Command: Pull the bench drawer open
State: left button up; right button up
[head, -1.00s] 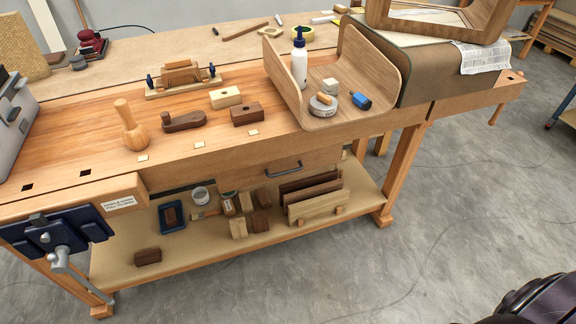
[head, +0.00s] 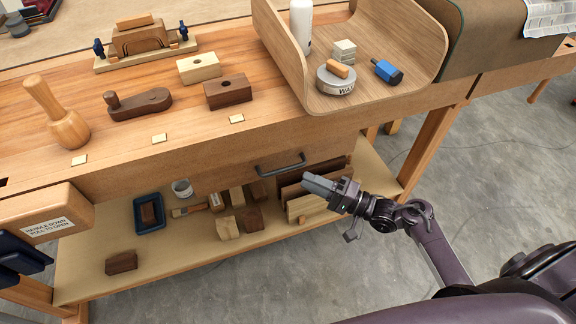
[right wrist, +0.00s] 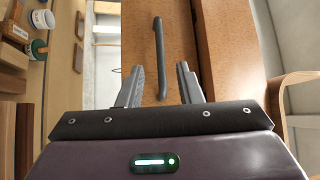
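The bench drawer (head: 235,177) is a wooden front under the bench top, and it looks shut. Its dark bar handle (head: 281,165) also shows in the right wrist view (right wrist: 158,55). My right gripper (head: 306,181) is just in front of the drawer, a little right of and below the handle in the head view. In the right wrist view its two fingers (right wrist: 160,80) are apart, with the near end of the handle lying between them in the picture. I cannot see contact with the handle. My left gripper is not in view.
Below the drawer, a shelf (head: 85,270) holds wood blocks, a blue tray (head: 149,213) and upright boards (head: 312,200). A curved wooden shell (head: 425,50) with a white bottle (head: 301,25) stands on the bench. A mallet (head: 60,115) stands at left. The floor (head: 500,150) at right is clear.

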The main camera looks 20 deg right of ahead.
jog(key=f+x, duration=0.1)
jog(key=x, duration=0.6)
jog(key=shift+r, duration=0.45)
jog(key=shift+s+a, duration=0.1)
jog(key=shift+c, duration=0.3)
grip_shut()
